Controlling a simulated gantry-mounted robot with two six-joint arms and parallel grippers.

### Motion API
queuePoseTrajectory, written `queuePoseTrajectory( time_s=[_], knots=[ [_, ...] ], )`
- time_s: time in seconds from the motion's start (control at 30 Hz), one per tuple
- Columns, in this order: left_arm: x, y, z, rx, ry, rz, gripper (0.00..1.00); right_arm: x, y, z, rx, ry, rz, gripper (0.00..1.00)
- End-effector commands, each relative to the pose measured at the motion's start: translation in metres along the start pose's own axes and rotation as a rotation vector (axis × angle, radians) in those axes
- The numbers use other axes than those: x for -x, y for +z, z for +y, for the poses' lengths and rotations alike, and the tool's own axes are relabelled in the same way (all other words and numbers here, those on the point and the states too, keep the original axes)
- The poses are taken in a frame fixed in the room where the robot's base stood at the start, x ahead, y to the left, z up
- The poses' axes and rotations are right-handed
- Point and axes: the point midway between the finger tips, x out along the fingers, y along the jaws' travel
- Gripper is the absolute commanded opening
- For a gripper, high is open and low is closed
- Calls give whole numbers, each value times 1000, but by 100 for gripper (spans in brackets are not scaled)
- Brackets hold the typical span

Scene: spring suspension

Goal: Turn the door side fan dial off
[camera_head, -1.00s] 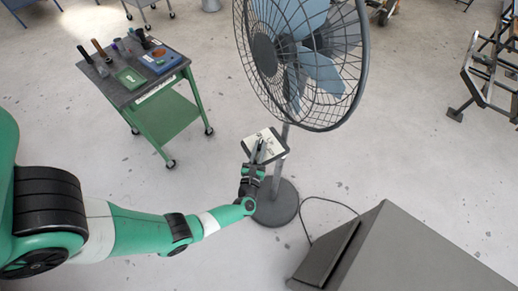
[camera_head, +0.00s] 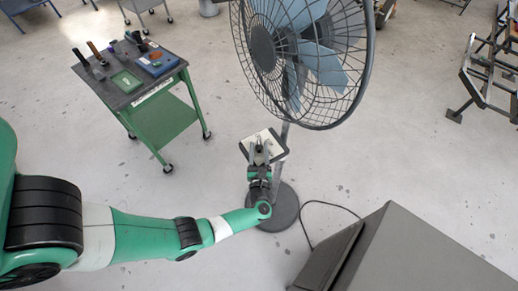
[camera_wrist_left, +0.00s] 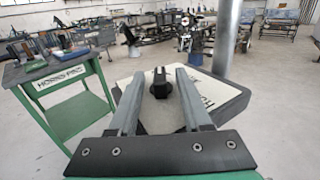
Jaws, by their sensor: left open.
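The fan (camera_head: 300,60) stands on a pole with a round base. Its control panel (camera_head: 245,148) is a tilted pale plate with a dark edge, also in the left wrist view (camera_wrist_left: 228,92). A black dial (camera_wrist_left: 161,84) sticks up from the panel. My left gripper (camera_head: 260,153) is open over the panel. In the left wrist view its fingers (camera_wrist_left: 160,80) lie on either side of the dial, with visible gaps; I cannot tell how deep the tips reach. The dial's setting is not readable. My right gripper is not in view.
A green tool cart (camera_head: 165,110) with hand tools stands to the left. The fan's pole (camera_wrist_left: 227,40) rises right behind the panel. A grey box-like cabinet (camera_head: 420,255) stands at lower right, with a cable on the floor. Floor around the fan base is mostly clear.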

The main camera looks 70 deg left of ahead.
Motion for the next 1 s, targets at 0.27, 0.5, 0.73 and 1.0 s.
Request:
queuePoseTrajectory(
  time_s=[0.27, 0.5, 0.73, 1.0],
  knots=[
    [32, 0, -1, 0, -7, 1, 49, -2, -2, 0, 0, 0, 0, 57],
    [90, -1, -1, 0, -8, 0, 49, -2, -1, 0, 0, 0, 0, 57],
    [115, 0, 0, 0, -1, 0, 49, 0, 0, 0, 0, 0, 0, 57],
    [116, 0, 0, 0, 1, 0, 49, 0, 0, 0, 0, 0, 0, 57]
  ],
)
